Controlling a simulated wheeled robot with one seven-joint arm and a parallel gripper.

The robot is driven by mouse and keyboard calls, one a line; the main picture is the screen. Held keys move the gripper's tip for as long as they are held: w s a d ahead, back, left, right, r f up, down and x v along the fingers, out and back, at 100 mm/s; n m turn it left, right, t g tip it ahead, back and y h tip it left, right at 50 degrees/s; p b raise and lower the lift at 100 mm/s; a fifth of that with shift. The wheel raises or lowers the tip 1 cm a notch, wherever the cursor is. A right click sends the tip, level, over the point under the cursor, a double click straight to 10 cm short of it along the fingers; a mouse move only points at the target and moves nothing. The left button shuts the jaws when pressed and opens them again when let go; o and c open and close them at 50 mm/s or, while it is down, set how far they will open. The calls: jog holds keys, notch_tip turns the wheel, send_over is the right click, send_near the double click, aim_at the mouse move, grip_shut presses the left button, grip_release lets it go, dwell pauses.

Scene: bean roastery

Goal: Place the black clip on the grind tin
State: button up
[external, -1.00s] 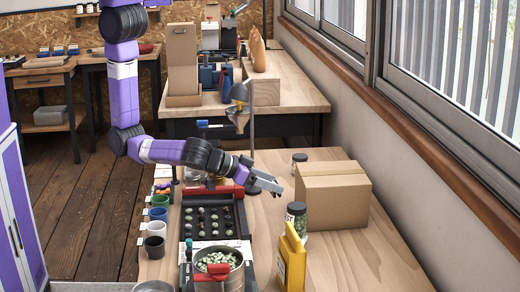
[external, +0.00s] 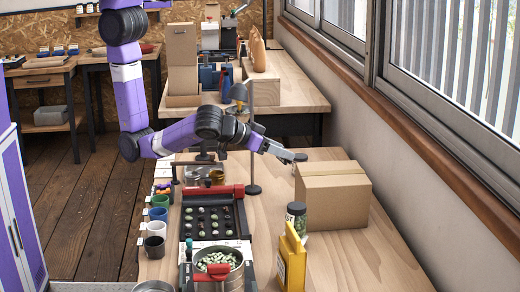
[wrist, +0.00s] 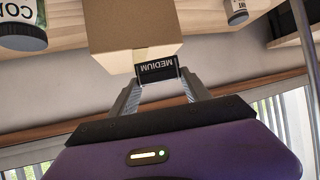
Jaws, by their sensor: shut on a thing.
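My gripper (wrist: 160,85) is shut on a small black clip (wrist: 158,70) with white "MEDIUM" lettering, which appears upside down in the wrist view. Two dark-lidded, pale-labelled containers show in the wrist view, one at the top left (wrist: 22,38) and one at the top right (wrist: 238,16). Their labels are cut off, so I cannot tell which is the grind tin. The clip is too small to make out in the external view.
A cardboard box (external: 333,200) stands just beyond my gripper. A larger jar (external: 296,213) and a yellow holder (external: 291,262) stand in front of it. A thin post (external: 252,130) rises beside my arm. Bare table lies at the front right.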

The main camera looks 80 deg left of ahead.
jog(key=w+a+f+n+g+y+b, duration=0.1)
jog(key=w+a+n+y, duration=0.25)
jog(key=a, duration=0.35)
jog(key=w+a+f+n+g+y+b, duration=0.1)
jog(key=w+a+f+n+g+y, duration=0.1)
jog(key=w+a, duration=0.4)
jog(key=n+g+y, duration=0.2)
jog(key=n+g, duration=0.2)
jog(key=n, duration=0.1)
send_over(299, 157)
notch_tip(299, 157, down, 4)
jog(key=shift+d+r+b, duration=0.1)
jog(key=shift+d+b, duration=0.05)
jog(key=shift+b, duration=0.25)
jog(key=shift+f, duration=2.3)
jog(key=shift+f, duration=0.2)
jog(key=o, duration=1.3)
jog(key=shift+r, duration=0.2)
jog(key=b+v, duration=0.1)
jog(key=v, duration=1.1)
jog(key=shift+w, duration=0.2)
jog(key=shift+d, duration=0.1)
